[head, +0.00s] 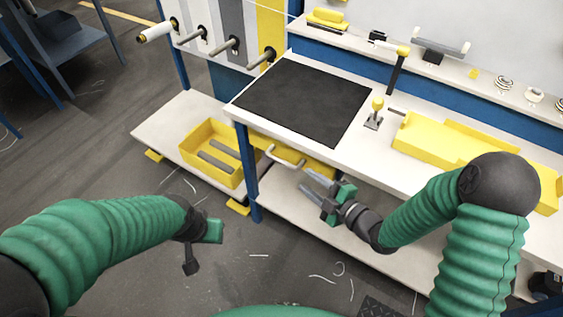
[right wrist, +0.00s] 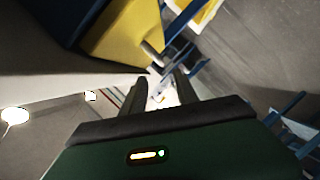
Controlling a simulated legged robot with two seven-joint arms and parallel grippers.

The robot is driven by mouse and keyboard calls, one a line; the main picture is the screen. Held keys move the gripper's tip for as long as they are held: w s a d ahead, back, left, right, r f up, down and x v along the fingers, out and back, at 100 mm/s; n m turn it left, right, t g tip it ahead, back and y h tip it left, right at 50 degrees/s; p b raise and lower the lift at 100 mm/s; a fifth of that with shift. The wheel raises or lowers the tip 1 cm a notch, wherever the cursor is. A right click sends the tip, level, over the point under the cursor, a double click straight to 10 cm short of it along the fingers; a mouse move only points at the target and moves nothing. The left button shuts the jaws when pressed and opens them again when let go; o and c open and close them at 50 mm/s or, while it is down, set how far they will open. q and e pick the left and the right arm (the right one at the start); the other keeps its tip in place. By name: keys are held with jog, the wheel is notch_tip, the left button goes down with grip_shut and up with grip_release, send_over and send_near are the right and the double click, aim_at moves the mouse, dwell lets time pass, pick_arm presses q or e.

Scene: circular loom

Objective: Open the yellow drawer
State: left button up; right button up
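The yellow drawer (head: 314,166) sits under the worktop below the black mat, with a grey bar handle (head: 284,159) on its front. It looks closed or nearly so. In the right wrist view the yellow drawer (right wrist: 125,36) is at the top, with its handle (right wrist: 152,54) just beyond my fingertips. My right gripper (head: 308,183) is in front of the drawer, a little below and right of the handle. Its two fingers (right wrist: 166,82) are apart, with nothing between them. My left gripper (head: 203,243) hangs over the floor at left, away from the drawer; its fingers are unclear.
A blue table leg (head: 249,180) stands just left of the drawer. A yellow bin (head: 200,141) sits on the low shelf at left. The worktop holds a black mat (head: 305,98), a yellow-knobbed lever (head: 375,112) and a yellow tray (head: 430,139). Floor in front is mostly free.

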aim_at(281, 162)
jog(key=b+x, duration=0.1)
jog(key=x, duration=1.2)
jog(key=shift+f, duration=0.15)
grip_shut()
jog(key=shift+s, duration=0.1)
dwell(0.5)
